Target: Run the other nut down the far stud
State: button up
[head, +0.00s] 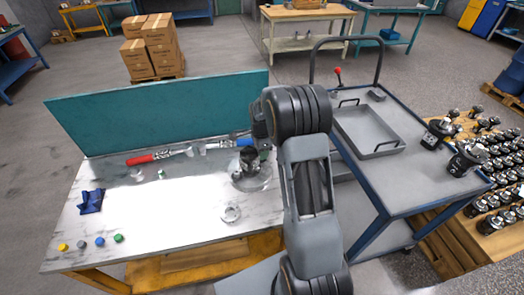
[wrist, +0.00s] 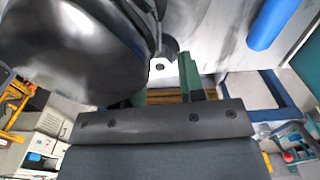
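The motor (head: 250,163) stands as a dark metal body on a round plate on the bench, partly hidden by my arm. In the wrist view a large dark rounded body (wrist: 75,50) fills the upper left, close to my gripper. My gripper (wrist: 165,78) shows green fingers with a gap between them. The left finger is mostly hidden by the dark body. A small pale patch with a dark hole (wrist: 160,68) shows between the fingertips; I cannot tell if it is a nut. A small metal piece (head: 162,174) lies left of the motor. The studs are not clear.
A red-handled tool (head: 140,160) lies at the back of the bench. A blue handle (head: 243,142) lies behind the motor and shows in the wrist view (wrist: 272,22). A metal ring (head: 231,213) lies in front. The cart with a tray (head: 368,153) stands right.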

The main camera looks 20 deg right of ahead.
jog(key=n, duration=1)
dwell(0.5)
jog(key=c, duration=0.7)
jog(key=shift+o, duration=0.2)
jog(key=m, duration=0.4)
jog(key=shift+f+m+b, duration=0.1)
jog(key=shift+m+b, duration=0.2)
jog(key=shift+m, duration=0.4)
